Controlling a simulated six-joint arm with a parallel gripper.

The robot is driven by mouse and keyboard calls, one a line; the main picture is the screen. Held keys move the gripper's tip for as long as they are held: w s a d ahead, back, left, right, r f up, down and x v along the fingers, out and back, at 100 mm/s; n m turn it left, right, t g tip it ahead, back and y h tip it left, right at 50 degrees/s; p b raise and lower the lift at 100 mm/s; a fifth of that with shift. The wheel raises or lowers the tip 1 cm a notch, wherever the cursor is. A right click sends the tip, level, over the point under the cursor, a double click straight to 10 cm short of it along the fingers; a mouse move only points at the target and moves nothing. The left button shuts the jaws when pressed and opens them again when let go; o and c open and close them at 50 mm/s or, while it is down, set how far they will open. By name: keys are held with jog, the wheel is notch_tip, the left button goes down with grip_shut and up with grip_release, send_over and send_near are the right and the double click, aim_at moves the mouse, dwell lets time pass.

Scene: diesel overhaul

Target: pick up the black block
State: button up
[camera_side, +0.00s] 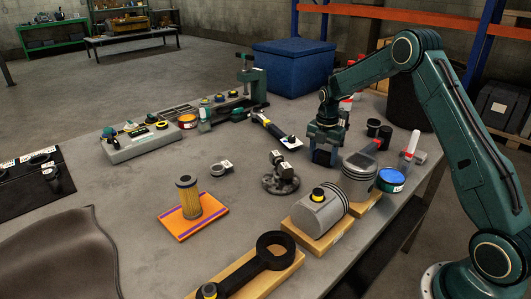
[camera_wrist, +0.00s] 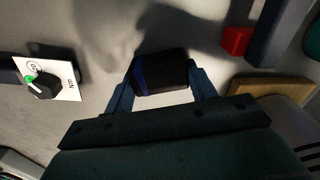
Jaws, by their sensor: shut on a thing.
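The black block (camera_wrist: 160,72) shows in the wrist view as a dark block with a blue band on its left part. It sits between the two blue fingers of my gripper (camera_wrist: 163,88), which are closed on its left and right sides. In the side view my gripper (camera_side: 323,152) points down over the grey table, behind the grey pistons. There the block is mostly hidden by the fingers, and I cannot tell whether it touches the table.
Two pistons (camera_side: 320,210) on wooden blocks stand in front of my gripper. Small black cylinders (camera_side: 373,128) and a blue-banded tin (camera_side: 391,180) are to its right. A connecting rod (camera_side: 262,262) lies at the front.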

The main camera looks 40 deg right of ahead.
aim_at(323, 153)
jog(key=shift+r, duration=0.1)
notch_tip(323, 153, up, 20)
dwell(0.7)
dwell(0.5)
